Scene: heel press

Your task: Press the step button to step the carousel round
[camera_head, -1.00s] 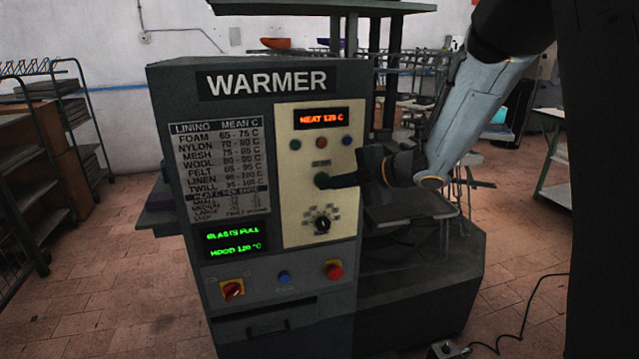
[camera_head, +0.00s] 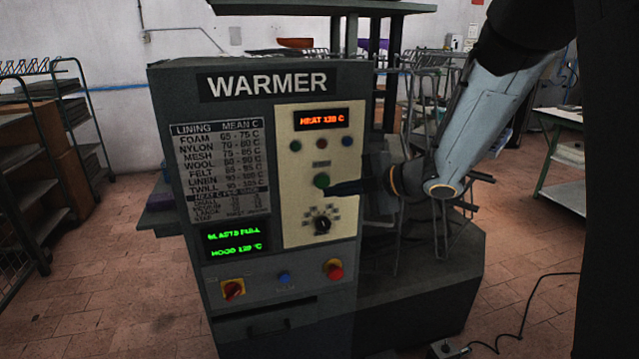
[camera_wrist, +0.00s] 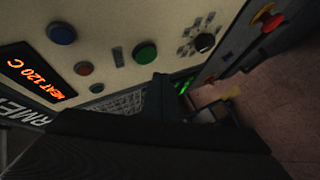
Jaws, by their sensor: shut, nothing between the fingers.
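The green button (camera_head: 321,181) sits mid-height on the cream panel of the grey WARMER cabinet, under a small label too blurred to read. It also shows in the wrist view (camera_wrist: 145,53). My gripper (camera_head: 330,190) is shut and empty, pointing left at the panel. Its tip is just below and right of the button, and the button's face shows clear. In the wrist view the dark fingers (camera_wrist: 160,88) are below the button, apart from it in the picture. The carousel's wire frames (camera_head: 402,245) stand right of the cabinet, partly behind my arm.
Above the button are a smaller green button (camera_head: 295,146), a red one (camera_head: 321,143) and a blue one (camera_head: 347,141). A black knob (camera_head: 322,225) is just below. A red switch (camera_head: 233,289), blue button (camera_head: 284,277) and red mushroom button (camera_head: 334,269) sit lower.

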